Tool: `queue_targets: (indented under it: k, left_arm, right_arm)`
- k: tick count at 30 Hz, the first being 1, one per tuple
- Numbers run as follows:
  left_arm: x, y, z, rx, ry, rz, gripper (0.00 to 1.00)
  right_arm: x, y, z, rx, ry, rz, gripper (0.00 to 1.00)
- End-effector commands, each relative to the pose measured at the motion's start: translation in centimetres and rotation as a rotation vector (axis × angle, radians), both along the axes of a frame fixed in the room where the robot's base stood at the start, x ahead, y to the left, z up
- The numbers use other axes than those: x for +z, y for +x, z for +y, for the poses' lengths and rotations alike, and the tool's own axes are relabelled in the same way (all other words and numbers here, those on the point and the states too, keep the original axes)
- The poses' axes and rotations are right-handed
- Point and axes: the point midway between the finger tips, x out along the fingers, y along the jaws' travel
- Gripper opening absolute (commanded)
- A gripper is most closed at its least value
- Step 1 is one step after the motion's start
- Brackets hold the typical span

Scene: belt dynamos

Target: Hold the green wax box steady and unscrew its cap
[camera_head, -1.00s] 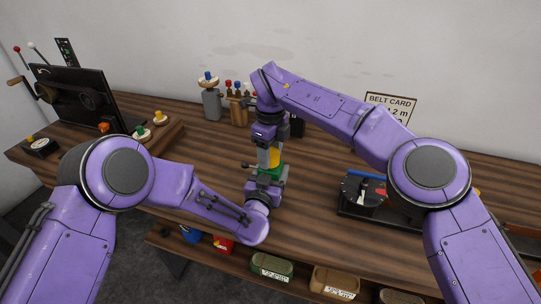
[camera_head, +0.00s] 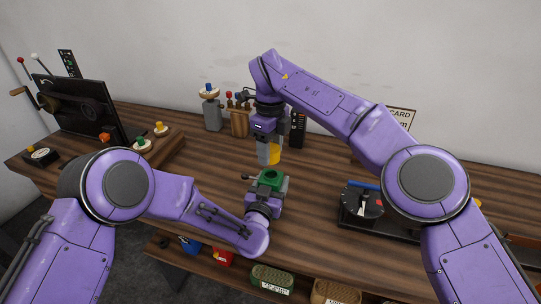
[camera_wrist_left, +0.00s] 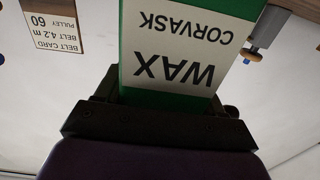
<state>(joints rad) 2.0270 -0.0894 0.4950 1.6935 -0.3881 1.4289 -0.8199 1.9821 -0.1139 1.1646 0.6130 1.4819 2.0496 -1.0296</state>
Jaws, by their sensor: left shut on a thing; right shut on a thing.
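The green wax box (camera_head: 270,177) is upright near the middle of the bench, with its green top showing. My left gripper (camera_head: 272,188) is shut on it from the near side. In the left wrist view the box (camera_wrist_left: 185,60) shows a white label reading WAX CORVASK, upside down, between the dark jaws. My right gripper (camera_head: 266,145) points down above the box, shut on a yellow piece that looks like the cap (camera_head: 274,155). A clear gap lies between the yellow piece and the box top. The jaws partly hide the yellow piece.
A grey post with a blue-knobbed white disc (camera_head: 211,105) and a wooden stand with coloured knobs (camera_head: 238,118) are behind. A black device with a dial (camera_head: 363,201) is at right. A black panel (camera_head: 83,107) stands at left. Bins (camera_head: 271,279) sit below the front edge.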

Motion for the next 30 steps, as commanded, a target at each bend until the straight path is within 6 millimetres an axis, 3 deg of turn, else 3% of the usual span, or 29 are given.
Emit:
queue_targets:
  k: [3, 4, 6, 17, 30]
  left_arm:
    - [-0.8, -0.3, 0.0, -0.004, 0.009, 0.015, 0.00]
    - [-0.8, -0.3, 0.0, -0.004, 0.009, 0.015, 0.78]
    - [-0.7, -0.3, 0.0, -0.003, 0.007, 0.013, 0.98]
    - [-0.2, -0.6, 0.1, -0.003, 0.003, 0.005, 0.98]
    - [-0.1, -8.2, 2.3, -0.003, 0.003, 0.003, 0.98]
  right_arm:
    - [-0.1, 0.0, 0.0, 0.000, 0.000, 0.000, 0.15]
    - [-0.1, 0.0, 0.0, 0.000, 0.000, 0.000, 0.15]
    - [-0.1, 0.0, 0.0, 0.000, 0.000, 0.000, 0.15]
    - [-0.1, 0.0, 0.0, 0.000, 0.000, 0.000, 0.15]
    - [-0.1, 0.0, 0.0, 0.000, 0.000, 0.000, 0.15]
